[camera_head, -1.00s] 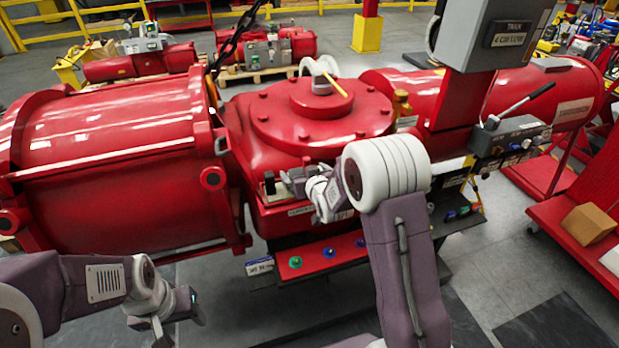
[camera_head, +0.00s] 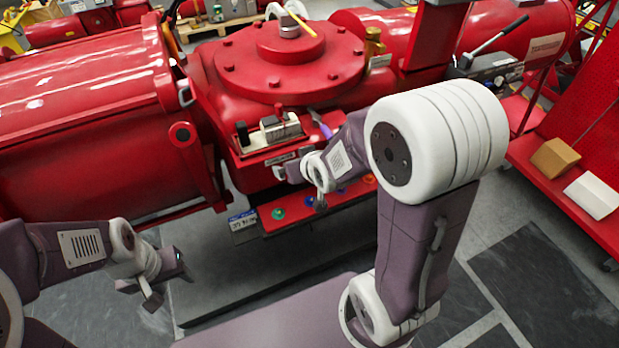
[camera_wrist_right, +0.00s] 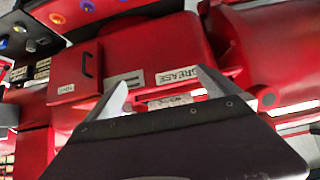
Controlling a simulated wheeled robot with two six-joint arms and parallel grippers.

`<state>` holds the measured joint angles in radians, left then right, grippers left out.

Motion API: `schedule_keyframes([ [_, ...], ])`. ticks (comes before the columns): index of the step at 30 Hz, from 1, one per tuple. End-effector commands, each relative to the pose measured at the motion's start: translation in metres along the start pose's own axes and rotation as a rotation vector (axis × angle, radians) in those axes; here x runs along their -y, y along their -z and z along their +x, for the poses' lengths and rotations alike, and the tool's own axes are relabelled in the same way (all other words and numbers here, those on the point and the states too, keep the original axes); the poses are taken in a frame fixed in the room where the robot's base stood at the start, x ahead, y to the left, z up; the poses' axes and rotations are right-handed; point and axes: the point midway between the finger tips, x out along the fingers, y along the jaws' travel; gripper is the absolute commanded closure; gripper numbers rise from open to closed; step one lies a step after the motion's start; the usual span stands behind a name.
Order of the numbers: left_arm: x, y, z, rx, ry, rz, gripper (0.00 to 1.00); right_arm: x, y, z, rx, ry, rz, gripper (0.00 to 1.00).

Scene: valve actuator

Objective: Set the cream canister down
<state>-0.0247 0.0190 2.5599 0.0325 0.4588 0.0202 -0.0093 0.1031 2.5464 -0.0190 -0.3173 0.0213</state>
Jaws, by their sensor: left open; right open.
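I do not see a cream canister in either view. My left gripper (camera_head: 140,294) hangs low at the left over the dark floor, open with nothing between its fingers. My right gripper (camera_head: 304,186) is in front of the red valve actuator (camera_head: 230,100), partly hidden by its own wrist. In the right wrist view its two pale fingers (camera_wrist_right: 162,90) are spread apart and empty. Beyond them are the red housing and a label reading GREASE (camera_wrist_right: 178,75).
A ledge with coloured knobs (camera_head: 279,213) juts out below the actuator. A lever (camera_head: 498,36) stands at the upper right. A red shelf (camera_head: 560,190) at the right holds a tan box (camera_head: 555,158) and a white block (camera_head: 592,195). Dark floor mats lie in front.

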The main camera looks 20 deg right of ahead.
Motion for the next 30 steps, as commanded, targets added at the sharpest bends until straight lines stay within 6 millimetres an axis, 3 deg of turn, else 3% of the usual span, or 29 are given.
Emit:
schedule_keyframes([
  [1, 0.0, 0.0, 0.0, 0.0, 0.0, 0.0, 0.49, 0.0, -0.03, -0.006, 0.131, -0.003, 0.007, 0.0],
  [4, 0.0, 0.0, 0.0, 0.0, 0.0, 0.0, 0.49, 0.002, -0.093, -0.031, 0.406, -0.006, 0.022, 0.0],
  [6, 0.0, 0.0, 0.0, 0.0, 0.0, 0.0, 0.49, 0.003, -0.124, -0.051, 0.553, -0.005, 0.03, 0.0],
  [9, 0.0, 0.0, 0.0, 0.0, 0.0, 0.0, 0.49, 0.005, -0.147, -0.071, 0.675, -0.004, 0.036, 0.0],
  [30, 0.0, 0.0, 0.0, 0.0, 0.0, 0.0, 0.49, 0.005, -0.153, -0.076, 0.706, -0.003, 0.037, 0.0],
])
